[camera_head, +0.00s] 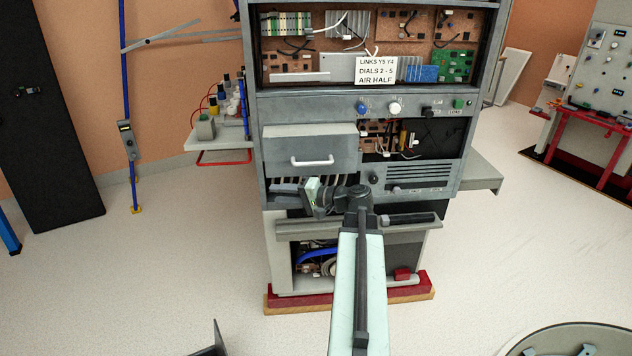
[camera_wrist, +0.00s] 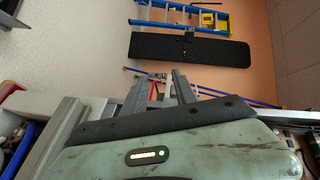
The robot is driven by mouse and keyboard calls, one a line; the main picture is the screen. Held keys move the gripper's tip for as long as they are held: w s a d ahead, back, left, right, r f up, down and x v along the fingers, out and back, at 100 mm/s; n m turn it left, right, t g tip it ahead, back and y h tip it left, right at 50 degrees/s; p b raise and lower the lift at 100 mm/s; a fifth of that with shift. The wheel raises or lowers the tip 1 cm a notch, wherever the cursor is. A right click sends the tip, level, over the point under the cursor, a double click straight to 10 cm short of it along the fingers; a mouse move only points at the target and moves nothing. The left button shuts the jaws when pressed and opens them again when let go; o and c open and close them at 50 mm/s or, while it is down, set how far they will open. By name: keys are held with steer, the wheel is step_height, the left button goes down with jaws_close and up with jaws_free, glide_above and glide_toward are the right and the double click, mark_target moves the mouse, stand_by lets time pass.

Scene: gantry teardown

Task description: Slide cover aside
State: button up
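The cover is a flat grey panel (camera_head: 290,144) with a white bar handle (camera_head: 312,161), on the front of the grey cabinet at its left side. To its right is an opening that shows boards and wires (camera_head: 385,136). My gripper (camera_head: 313,192) is in front of the cabinet, below the handle and apart from it, in front of a slotted strip. In the wrist view my gripper (camera_wrist: 158,86) shows two grey fingers spread apart, with nothing seen between them. The cover is not clearly seen in the wrist view.
A sign (camera_head: 376,70) reads "LINKS Y5 Y4, DIALS 2 - 5, AIR HALF". Knobs (camera_head: 394,108) line the strip above the cover. A drawer-like ledge (camera_head: 408,229) juts out below my gripper. A side shelf (camera_head: 216,144) stands left of the cabinet. Open floor lies on both sides.

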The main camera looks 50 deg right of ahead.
mark_target(314, 163)
steer(key=s+d+r+m+t+h+b, duration=0.1)
steer(key=s+d+r+m+t+h, duration=0.1)
steer(key=s+d, duration=0.35)
steer(key=s+d+r+m+t+h+b, duration=0.1)
steer(key=s+d+r+m+t+h, duration=0.15)
steer(key=d, duration=0.55)
steer(key=shift+n+y, duration=0.25)
steer(key=shift+n, duration=0.1)
steer(key=w, duration=0.2)
steer(key=w+p, duration=0.1)
steer(key=w, duration=0.1)
steer(key=w+a+r, duration=0.1)
steer(key=w, duration=0.2)
steer(key=shift+r, duration=0.1)
jaws_close()
